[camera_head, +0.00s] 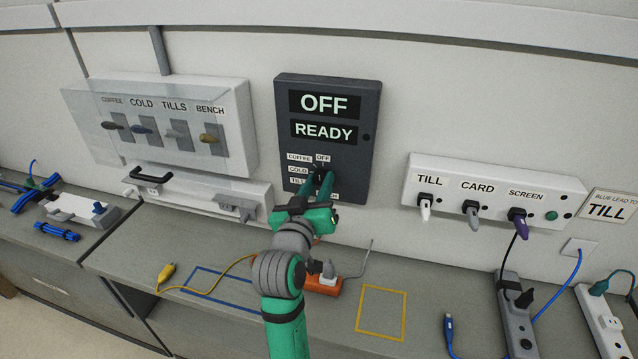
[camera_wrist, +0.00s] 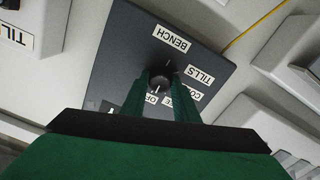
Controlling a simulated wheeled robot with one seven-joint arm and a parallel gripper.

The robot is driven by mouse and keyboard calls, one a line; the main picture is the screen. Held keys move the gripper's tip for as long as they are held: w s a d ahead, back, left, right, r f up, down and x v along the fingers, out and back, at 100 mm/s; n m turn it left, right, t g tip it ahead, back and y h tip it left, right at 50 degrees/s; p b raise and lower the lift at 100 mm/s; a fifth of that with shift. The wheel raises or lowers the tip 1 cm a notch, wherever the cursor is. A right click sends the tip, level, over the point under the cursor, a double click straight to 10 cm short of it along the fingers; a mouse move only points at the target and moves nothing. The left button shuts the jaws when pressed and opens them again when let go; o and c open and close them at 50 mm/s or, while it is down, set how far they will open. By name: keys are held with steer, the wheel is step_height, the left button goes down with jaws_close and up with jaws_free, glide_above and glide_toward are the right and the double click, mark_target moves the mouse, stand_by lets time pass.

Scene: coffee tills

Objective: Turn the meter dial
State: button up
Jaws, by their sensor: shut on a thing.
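The meter (camera_head: 365,110) is a dark grey wall box with two lit displays, OFF above READY. Its black dial (camera_wrist: 160,79) sits low on the box face, ringed by labels; COFFEE, OFF, COLD and TILLS read in the head view, BENCH and TILLS upside down in the wrist view. My green gripper (camera_head: 321,184) reaches up to the dial, its two fingers (camera_wrist: 160,98) on either side of it, shut on it. The fingers and hand hide part of the dial and some labels. I cannot tell surely which label the dial points at.
Left of the meter is a clear-covered switch panel (camera_head: 240,110) with several levers. Right is a white TILL, CARD and SCREEN socket strip (camera_head: 410,185). Below my arm, an orange socket block (camera_head: 322,288) and a yellow cable (camera_head: 207,283) lie on the grey counter (camera_head: 345,255).

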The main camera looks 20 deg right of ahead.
steer(key=n, duration=0.4)
steer(key=shift+n, duration=0.3)
steer(key=shift+w+r+n, duration=0.1)
steer(key=shift+n, duration=1.5)
steer(key=shift+a, duration=0.1)
steer(key=o, duration=1.1)
steer(key=shift+c, duration=0.2)
steer(key=v, duration=1.1)
